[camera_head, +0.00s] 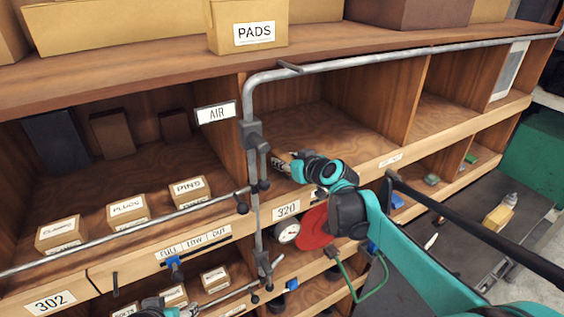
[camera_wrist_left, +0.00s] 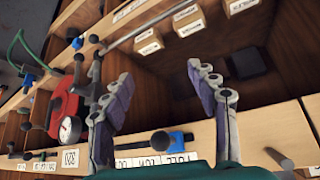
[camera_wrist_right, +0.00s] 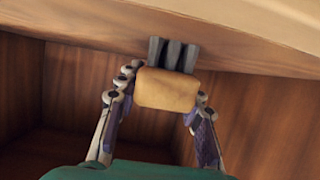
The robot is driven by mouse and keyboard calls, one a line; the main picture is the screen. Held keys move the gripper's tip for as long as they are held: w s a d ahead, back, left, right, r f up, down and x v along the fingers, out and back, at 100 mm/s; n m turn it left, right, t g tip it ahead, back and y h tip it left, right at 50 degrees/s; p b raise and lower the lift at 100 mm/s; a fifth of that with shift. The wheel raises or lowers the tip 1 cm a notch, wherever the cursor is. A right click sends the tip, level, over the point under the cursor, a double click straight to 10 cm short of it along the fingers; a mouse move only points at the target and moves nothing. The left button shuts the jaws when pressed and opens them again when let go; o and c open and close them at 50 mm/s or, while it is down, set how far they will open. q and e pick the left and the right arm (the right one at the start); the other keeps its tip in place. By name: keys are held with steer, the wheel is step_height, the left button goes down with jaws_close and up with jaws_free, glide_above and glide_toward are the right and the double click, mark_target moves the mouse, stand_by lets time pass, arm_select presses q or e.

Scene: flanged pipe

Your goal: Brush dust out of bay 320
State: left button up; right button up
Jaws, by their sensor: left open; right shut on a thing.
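Bay 320 (camera_head: 315,125) is the open wooden compartment above the label "320" (camera_head: 287,210). My right gripper (camera_head: 292,165) reaches in over its front edge, near the left side. In the right wrist view it is shut on a brush with a tan block (camera_wrist_right: 167,92) and dark bristles (camera_wrist_right: 172,54). I cannot make out dust. My left gripper (camera_wrist_left: 160,78) is open and empty in the left wrist view, before a bay with small labelled boxes (camera_wrist_left: 186,20). Only part of that arm shows low in the head view.
A grey pipe (camera_head: 400,58) crosses the bay top and drops at its left side, with valves (camera_head: 255,135). A gauge (camera_head: 287,231) and red disc (camera_head: 314,228) sit below. A thinner rail (camera_head: 120,235) crosses the left bays. A dark bar (camera_head: 470,225) is at right.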

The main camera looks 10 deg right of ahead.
steer(key=shift+w+d+r, duration=0.1)
steer(key=shift+w+d, duration=0.1)
steer(key=shift+d, duration=0.3)
steer(key=shift+w+d, duration=0.2)
steer(key=shift+d, duration=0.3)
steer(key=shift+a, duration=0.1)
steer(key=shift+r+p, duration=1.1)
steer(key=shift+r, duration=0.5)
steer(key=shift+f, duration=0.1)
steer(key=shift+s, duration=0.2)
steer(key=s+d+p, duration=0.2)
steer(key=s+d, duration=0.1)
steer(key=s, duration=0.6)
steer(key=s+d+p, duration=0.2)
steer(key=s+d, duration=0.2)
steer(key=s, duration=0.5)
steer(key=shift+s, duration=0.25)
